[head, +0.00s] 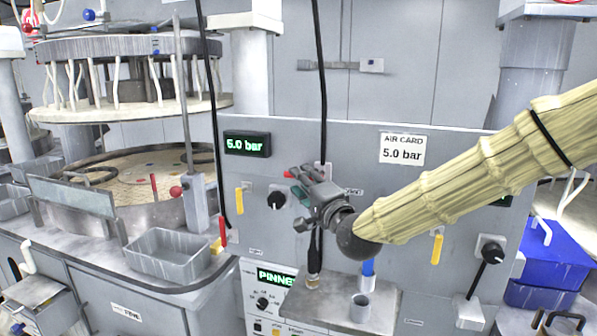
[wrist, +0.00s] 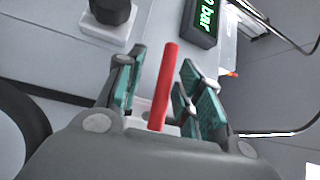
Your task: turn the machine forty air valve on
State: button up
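A red valve handle (wrist: 165,82) stands between the fingers of my gripper (wrist: 168,85) in the wrist view. The teal-padded fingers are apart, one on each side, with gaps to the handle. A pale mount shows at its lower end, partly hidden by the gripper. In the head view my gripper (head: 303,184) is at the grey panel (head: 345,140), right of a black knob (head: 277,200); it hides most of the handle there. A green display (head: 247,144) reads 5.0 bar. No number forty is readable.
Yellow handles (head: 240,200) and (head: 437,248) sit on the panel, and a red one (head: 223,230) is at its left edge. A black hose (head: 320,80) hangs above my gripper. An air card (head: 403,149) reads 5.0 bar. A grey cup (head: 360,308) stands below.

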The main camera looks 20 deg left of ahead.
jog(key=shift+w+a+r, duration=0.1)
jog(key=shift+w+a, duration=0.3)
jog(key=shift+w, duration=0.35)
jog(key=shift+w+a+r, duration=0.1)
jog(key=shift+w+a, duration=0.05)
jog(key=shift+a, duration=0.1)
jog(key=shift+s+a+r+p, duration=0.15)
jog(key=shift+s+a+p, duration=0.05)
jog(key=shift+p, duration=0.15)
jog(key=shift+w, duration=0.25)
jog(key=shift+c, duration=0.8)
jog(key=shift+s+a+r, duration=0.1)
jog(key=shift+s+r, duration=0.05)
jog(key=shift+s, duration=0.3)
grip_shut()
jog(key=shift+w, duration=0.1)
